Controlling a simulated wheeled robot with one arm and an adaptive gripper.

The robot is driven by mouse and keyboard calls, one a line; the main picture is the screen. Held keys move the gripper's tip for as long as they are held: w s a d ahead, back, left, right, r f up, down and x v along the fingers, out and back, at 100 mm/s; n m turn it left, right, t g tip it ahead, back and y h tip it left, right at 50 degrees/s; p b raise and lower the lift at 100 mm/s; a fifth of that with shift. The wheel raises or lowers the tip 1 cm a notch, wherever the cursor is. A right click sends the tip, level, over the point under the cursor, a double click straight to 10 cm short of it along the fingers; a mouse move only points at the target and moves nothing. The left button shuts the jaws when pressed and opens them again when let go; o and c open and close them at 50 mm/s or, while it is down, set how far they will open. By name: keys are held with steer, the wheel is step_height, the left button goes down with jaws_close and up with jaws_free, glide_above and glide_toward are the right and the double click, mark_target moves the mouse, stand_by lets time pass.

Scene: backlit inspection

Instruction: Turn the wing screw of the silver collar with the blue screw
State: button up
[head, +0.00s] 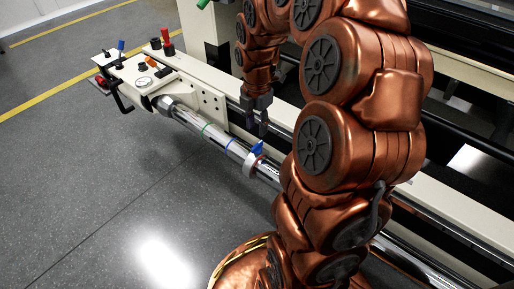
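The silver collar (251,164) sits around the shiny metal bar (188,117), at the middle of the head view. Its blue wing screw (257,148) sticks up from its top. My gripper (257,130) points down just above and behind the blue screw, with its two dark fingers apart and nothing seen between them. The fingertips look close to the screw, but I cannot tell the exact gap. My copper arm hides the bar to the right of the collar.
The bar carries a green band (204,129) and a blue band (229,145) left of the collar. A cream machine end plate (150,82) with red, black and blue knobs stands at upper left. A cream rail (285,113) runs behind the bar. The grey floor (90,170) in front is clear.

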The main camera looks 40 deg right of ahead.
mark_target(257, 144)
steer(key=shift+d+f, duration=0.1)
steer(key=shift+f, duration=0.15)
step_height(257, 144, down, 7)
steer(key=b, duration=0.3)
steer(key=shift+f, duration=0.2)
jaws_close()
